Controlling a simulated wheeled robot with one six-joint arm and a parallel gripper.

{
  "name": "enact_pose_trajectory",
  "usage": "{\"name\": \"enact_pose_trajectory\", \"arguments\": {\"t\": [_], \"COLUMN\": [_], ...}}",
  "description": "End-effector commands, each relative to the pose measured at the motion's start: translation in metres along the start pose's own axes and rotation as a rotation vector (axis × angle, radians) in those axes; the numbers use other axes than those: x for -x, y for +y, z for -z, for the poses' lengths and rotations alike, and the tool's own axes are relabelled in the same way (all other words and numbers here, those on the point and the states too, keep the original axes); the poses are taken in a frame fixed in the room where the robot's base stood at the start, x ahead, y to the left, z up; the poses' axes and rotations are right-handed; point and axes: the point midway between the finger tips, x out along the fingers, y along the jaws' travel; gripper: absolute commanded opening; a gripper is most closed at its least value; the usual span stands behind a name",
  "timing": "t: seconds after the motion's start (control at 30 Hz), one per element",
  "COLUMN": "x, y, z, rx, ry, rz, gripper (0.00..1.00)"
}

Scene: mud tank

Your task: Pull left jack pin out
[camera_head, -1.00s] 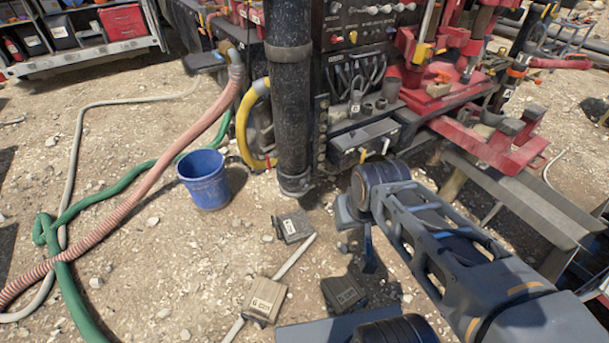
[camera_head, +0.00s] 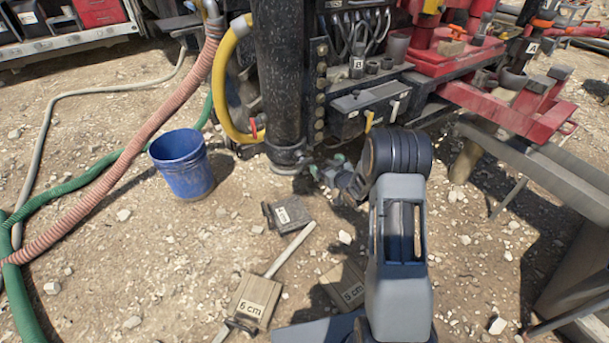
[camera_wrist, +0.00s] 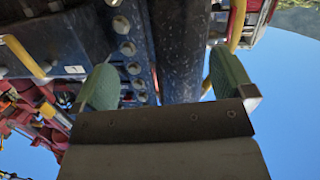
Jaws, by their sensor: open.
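The black jack leg (camera_head: 279,85) stands upright in the head view, with a bar of round bolts or holes (camera_head: 320,85) along its right side. I cannot make out the jack pin for certain. My gripper (camera_head: 328,167) is low, just right of the leg's foot, partly hidden by my own wrist. In the wrist view, my gripper (camera_wrist: 164,82) is open, its two green pads wide apart with nothing between them. Beyond the pads show the bolted bar (camera_wrist: 130,50) and the dark leg (camera_wrist: 180,45), seen upside down.
A yellow hose (camera_head: 228,85) curves beside the leg on the left. A blue bucket (camera_head: 182,165) stands left on gravel. A grey box (camera_head: 368,108) with yellow and white levers and a red frame (camera_head: 510,115) are at right.

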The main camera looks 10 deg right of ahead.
Motion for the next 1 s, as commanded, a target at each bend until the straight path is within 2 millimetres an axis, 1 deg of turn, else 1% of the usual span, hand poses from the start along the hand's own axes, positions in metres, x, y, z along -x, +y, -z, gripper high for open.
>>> {"name": "enact_pose_trajectory", "arguments": {"t": [0.03, 0.1, 0.2, 0.3, 0.37, 0.47, 0.8, 1.0], "x": [-0.004, -0.005, -0.006, -0.008, -0.012, -0.024, -0.087, -0.117], "y": [-0.002, -0.004, -0.007, -0.01, -0.011, -0.013, -0.02, -0.023], "z": [-0.03, -0.047, -0.063, -0.071, -0.073, -0.072, -0.061, -0.056], "rx": [-0.015, -0.028, -0.044, -0.054, -0.057, -0.057, -0.057, -0.059], "ry": [0.032, 0.078, 0.126, 0.154, 0.163, 0.169, 0.168, 0.166], "rz": [0.023, 0.052, 0.081, 0.098, 0.104, 0.109, 0.107, 0.106], "gripper": [1.0, 1.0, 1.0, 1.0, 1.0, 1.0, 1.0, 1.0]}}
